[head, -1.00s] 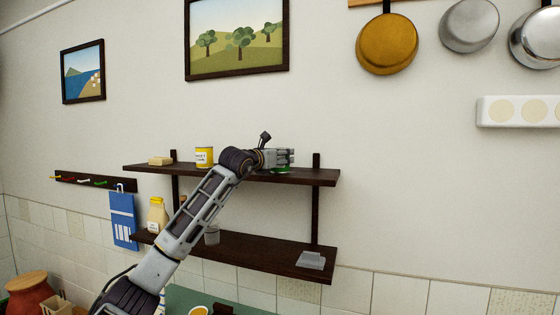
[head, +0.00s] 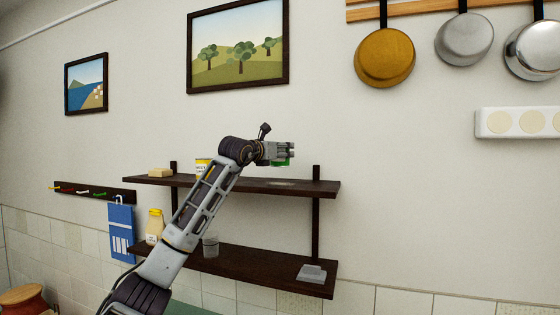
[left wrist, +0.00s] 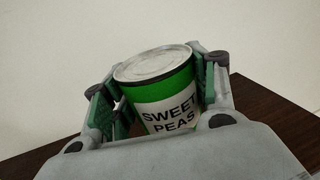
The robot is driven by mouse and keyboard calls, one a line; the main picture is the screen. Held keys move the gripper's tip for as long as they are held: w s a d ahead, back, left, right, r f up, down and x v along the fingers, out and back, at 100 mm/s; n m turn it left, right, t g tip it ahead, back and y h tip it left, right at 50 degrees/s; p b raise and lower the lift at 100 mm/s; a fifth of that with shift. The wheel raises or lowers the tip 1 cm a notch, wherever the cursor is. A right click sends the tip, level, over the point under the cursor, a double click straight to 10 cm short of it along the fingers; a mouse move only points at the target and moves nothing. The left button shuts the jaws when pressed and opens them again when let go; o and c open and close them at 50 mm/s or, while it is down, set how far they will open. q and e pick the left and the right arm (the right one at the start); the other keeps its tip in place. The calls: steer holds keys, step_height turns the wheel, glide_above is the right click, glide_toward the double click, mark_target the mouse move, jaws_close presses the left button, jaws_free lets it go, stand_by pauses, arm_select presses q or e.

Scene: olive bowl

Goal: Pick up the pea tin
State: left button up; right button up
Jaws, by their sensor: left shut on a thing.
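The pea tin (left wrist: 165,95) is green with a white label reading "SWEET PEAS" and a pale metal lid. In the left wrist view it stands between the two fingers of my left gripper (left wrist: 160,90), slightly tilted in the picture. The fingers are shut on its sides. In the head view my left gripper (head: 284,153) is above the right part of the upper shelf (head: 310,187). Only a bit of the tin's green (head: 281,164) shows below the fingers, clear of the shelf board. My right gripper is not in view.
A yellow tin (head: 202,165) and a pale yellow block (head: 160,173) stand on the upper shelf to the left. The lower shelf (head: 255,265) holds a bottle (head: 154,227), a glass (head: 210,246) and a grey item (head: 311,273). Pans hang at upper right.

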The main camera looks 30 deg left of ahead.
arm_select(q)
steer(key=shift+r, duration=5.95)
